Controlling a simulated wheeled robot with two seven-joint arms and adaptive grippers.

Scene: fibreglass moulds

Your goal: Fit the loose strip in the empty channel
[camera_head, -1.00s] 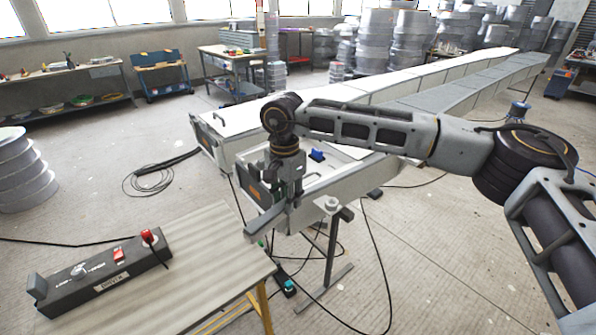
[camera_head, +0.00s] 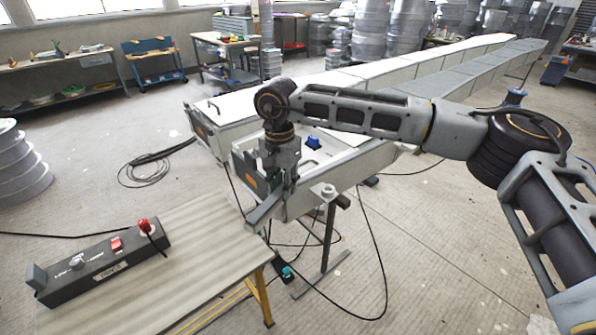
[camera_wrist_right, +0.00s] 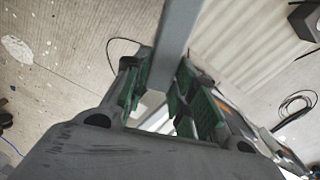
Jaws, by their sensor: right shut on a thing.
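My right gripper (camera_head: 286,188) is shut on a plain grey strip (camera_head: 265,209), in front of the near end of the nearer white mould (camera_head: 350,178). The strip's free end points down and left, towards the striped bench. In the right wrist view the strip (camera_wrist_right: 178,32) runs up from between the green-padded fingers of the gripper (camera_wrist_right: 163,88). The held part of the strip is largely hidden by the gripper. My wrist hides part of the mould's end, and I cannot make out the empty channel. My left gripper is not in view.
A striped bench (camera_head: 185,285) stands at front left with a dark control box (camera_head: 100,266) on it. A stand (camera_head: 328,240) and loose cables are under the mould's end. A second long mould (camera_head: 240,108) lies behind. Open floor (camera_head: 450,270) shows at the right.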

